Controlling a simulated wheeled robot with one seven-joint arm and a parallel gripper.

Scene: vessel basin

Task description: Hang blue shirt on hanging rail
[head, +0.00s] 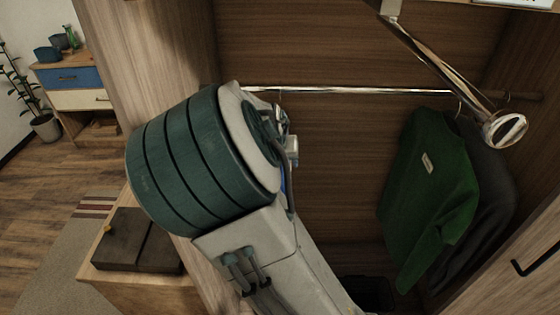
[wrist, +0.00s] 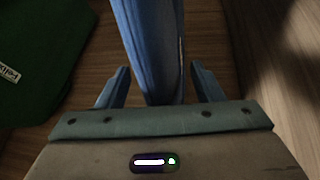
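The blue shirt (wrist: 156,45) shows in the wrist view as a narrow, edge-on strip of cloth reaching down between my fingers. My gripper (wrist: 160,66) has its two fingers apart, one on each side of the cloth; whether they press on it I cannot tell. In the head view only a sliver of blue (head: 283,184) shows behind my arm, and my gripper is hidden there. The hanging rail (head: 345,91) is a shiny bar running across the wardrobe. The shirt's hanger and any contact with the rail are hidden.
A green shirt (head: 428,180) hangs at the rail's right end, with a dark grey garment (head: 487,205) beside it. The green shirt (wrist: 38,52) is left of the blue cloth in the wrist view. A slanted chrome bar (head: 440,62) crosses the upper right. Bare rail shows mid-wardrobe.

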